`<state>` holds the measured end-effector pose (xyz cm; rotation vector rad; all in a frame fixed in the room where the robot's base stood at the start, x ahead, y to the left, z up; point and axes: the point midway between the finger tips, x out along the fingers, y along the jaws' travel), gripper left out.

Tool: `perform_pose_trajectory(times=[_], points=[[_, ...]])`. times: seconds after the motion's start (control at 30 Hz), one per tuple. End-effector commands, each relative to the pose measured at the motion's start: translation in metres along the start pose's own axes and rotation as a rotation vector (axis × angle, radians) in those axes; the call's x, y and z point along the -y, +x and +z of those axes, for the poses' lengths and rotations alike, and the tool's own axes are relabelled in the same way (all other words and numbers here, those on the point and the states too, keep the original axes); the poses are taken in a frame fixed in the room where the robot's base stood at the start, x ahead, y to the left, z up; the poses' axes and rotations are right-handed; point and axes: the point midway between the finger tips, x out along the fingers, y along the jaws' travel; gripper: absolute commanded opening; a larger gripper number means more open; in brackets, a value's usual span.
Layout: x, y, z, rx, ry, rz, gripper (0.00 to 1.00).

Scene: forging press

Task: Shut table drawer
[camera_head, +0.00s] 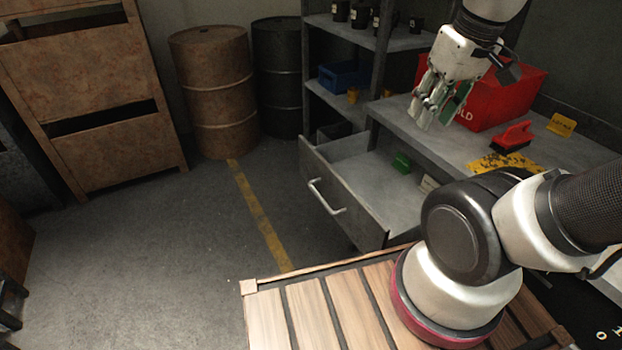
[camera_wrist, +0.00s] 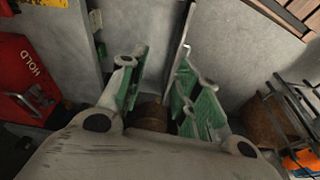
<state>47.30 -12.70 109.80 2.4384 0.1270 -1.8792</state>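The grey table drawer (camera_head: 345,190) stands pulled out from the grey table (camera_head: 400,118), its front panel and pale bar handle (camera_head: 326,197) facing left. A green block (camera_head: 401,163) and a small pale item (camera_head: 428,183) lie inside it. My gripper (camera_head: 435,112) is in the air above the table and drawer, fingers pointing down, apart from the handle. In the wrist view, the green-padded fingers (camera_wrist: 160,95) are spread and nothing shows held between them. The drawer's inside (camera_wrist: 137,25) and the thin top edge of its front (camera_wrist: 183,40) show beyond the fingers.
On the table are a red box (camera_head: 500,98), a red-handled brush (camera_head: 512,136) and yellow signs (camera_head: 562,124). A shelf (camera_head: 345,95) stands behind, with a rusty barrel (camera_head: 213,90) and a dark barrel (camera_head: 278,75) beside it. The floor (camera_head: 150,250) left of the drawer is clear.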

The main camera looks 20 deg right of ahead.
Motion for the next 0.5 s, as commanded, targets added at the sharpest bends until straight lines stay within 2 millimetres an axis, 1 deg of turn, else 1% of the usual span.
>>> perform_pose_trajectory(times=[0.03, 0.1, 0.13, 0.27, 0.37, 0.47, 0.5], points=[[0.009, 0.013, -0.006, 0.063, -0.042, -0.009, 0.17], [0.021, 0.030, -0.018, 0.146, -0.108, -0.010, 0.05], [0.027, 0.038, -0.024, 0.179, -0.138, -0.007, 0.00], [0.051, 0.073, -0.052, 0.302, -0.292, 0.022, 0.00], [0.073, 0.105, -0.073, 0.379, -0.440, 0.048, 0.00], [0.097, 0.141, -0.093, 0.446, -0.608, 0.075, 0.00], [0.108, 0.158, -0.101, 0.471, -0.682, 0.085, 0.00]])
